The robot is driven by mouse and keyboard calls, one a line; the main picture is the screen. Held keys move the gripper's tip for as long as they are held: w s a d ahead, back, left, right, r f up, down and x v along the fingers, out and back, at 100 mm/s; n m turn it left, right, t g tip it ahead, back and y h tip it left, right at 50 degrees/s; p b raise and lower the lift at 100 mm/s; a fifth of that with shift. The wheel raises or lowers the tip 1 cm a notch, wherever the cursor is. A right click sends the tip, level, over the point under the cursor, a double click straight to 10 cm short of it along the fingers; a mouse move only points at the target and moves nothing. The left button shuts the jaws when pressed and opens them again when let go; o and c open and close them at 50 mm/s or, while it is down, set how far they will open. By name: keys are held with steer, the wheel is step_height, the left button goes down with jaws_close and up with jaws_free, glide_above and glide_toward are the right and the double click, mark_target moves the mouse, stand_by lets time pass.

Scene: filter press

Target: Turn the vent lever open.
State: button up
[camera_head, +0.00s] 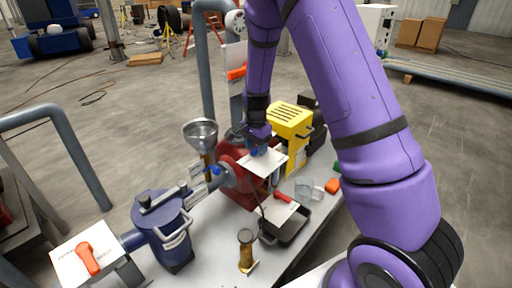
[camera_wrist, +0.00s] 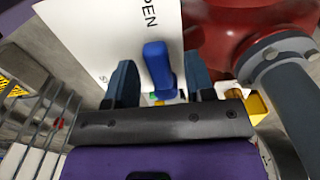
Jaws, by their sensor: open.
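A blue lever (camera_wrist: 158,68) stands on a white plate (camera_wrist: 105,35) marked "OPEN"; a second word is cut short by the picture's edge. My gripper (camera_wrist: 160,78) is open, with one dark finger on each side of the lever. The right finger looks close to it, and I cannot tell whether either touches. In the head view my gripper (camera_head: 256,148) is over the white plate (camera_head: 268,162) by the red housing (camera_head: 235,172) and mostly hides the lever. An orange lever (camera_head: 88,258) sits on another labelled white plate (camera_head: 68,262) at far left.
A blue vessel (camera_head: 162,225), a metal funnel (camera_head: 201,132) and a brass-coloured cylinder (camera_head: 246,250) stand left and in front. A black tray (camera_head: 285,224) with a red-handled tool (camera_head: 284,197) is near the bench front. A yellow box (camera_head: 290,120) stands behind. A grey pipe (camera_wrist: 285,95) runs right of the gripper.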

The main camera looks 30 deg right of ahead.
mark_target(256, 149)
step_height(256, 149, up, 11)
steer(key=shift+f, duration=0.15)
stand_by(0.7)
steer(key=s+a+r+n+t+y, duration=0.1)
steer(key=s+a+r+n+t, duration=0.15)
steer(key=s+r+n, duration=0.95)
steer(key=s+r+t, duration=0.1)
steer(key=s+r, duration=0.2)
steer(key=s, duration=0.4)
steer(key=s+r+n, duration=0.1)
steer(key=s+r, duration=0.1)
steer(key=s, duration=0.5)
steer(key=s+r+t+h, duration=0.1)
steer(key=s+r, duration=0.2)
steer(key=s, duration=0.3)
steer(key=shift+s+a+r+n+t, duration=0.15)
steer(key=shift+s+r+n+t, duration=0.15)
steer(key=shift+s+n+t, duration=0.1)
